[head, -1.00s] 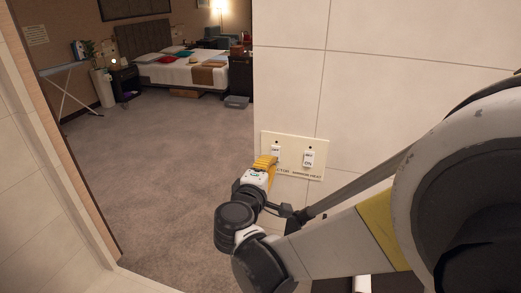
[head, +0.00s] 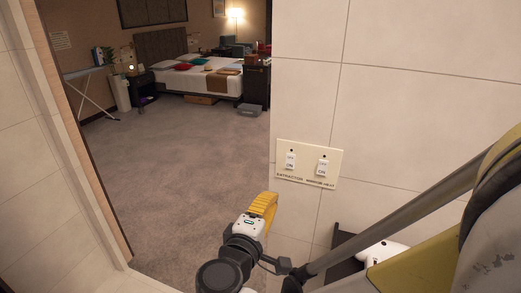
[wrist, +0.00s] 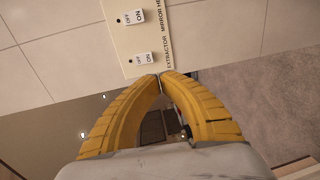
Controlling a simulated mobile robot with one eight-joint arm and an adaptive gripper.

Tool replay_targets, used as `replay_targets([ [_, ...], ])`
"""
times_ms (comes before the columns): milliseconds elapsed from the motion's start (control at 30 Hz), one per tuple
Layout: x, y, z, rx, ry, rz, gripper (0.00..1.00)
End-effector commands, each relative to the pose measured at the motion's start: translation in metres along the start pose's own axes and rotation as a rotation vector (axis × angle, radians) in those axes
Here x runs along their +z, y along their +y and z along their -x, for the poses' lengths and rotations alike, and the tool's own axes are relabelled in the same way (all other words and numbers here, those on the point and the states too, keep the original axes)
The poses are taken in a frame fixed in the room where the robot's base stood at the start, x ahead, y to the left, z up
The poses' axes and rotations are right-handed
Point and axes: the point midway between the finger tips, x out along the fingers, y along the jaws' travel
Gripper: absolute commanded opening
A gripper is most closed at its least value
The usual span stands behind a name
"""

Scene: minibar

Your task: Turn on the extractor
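A cream switch plate (head: 334,178) is on the tiled wall in the head view, with two white rockers marked OFF above and ON below. The extractor switch (head: 291,161) is the left one, and the mirror heat switch (head: 322,167) the right one. My gripper (head: 268,201) has yellow fingers and is below and left of the plate, apart from the switches in this view. In the wrist view, the fingertips (wrist: 161,76) meet with nothing between them, near the plate's edge by the extractor switch (wrist: 140,58). I cannot tell which way its rocker is pressed.
The wall ends at a corner left of the plate, and a doorway opens onto a carpeted bedroom with a bed (head: 190,80). The carpet (head: 180,150) nearby is clear. A dark shelf-like thing (head: 345,245) is below the plate.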

Motion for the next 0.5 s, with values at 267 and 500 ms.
replay_targets([
  [267, -0.001, 0.028, 0.012, -0.002, 0.000, 0.000, 0.00],
  [500, -0.001, 0.029, 0.013, -0.002, -0.001, 0.000, 0.00],
])
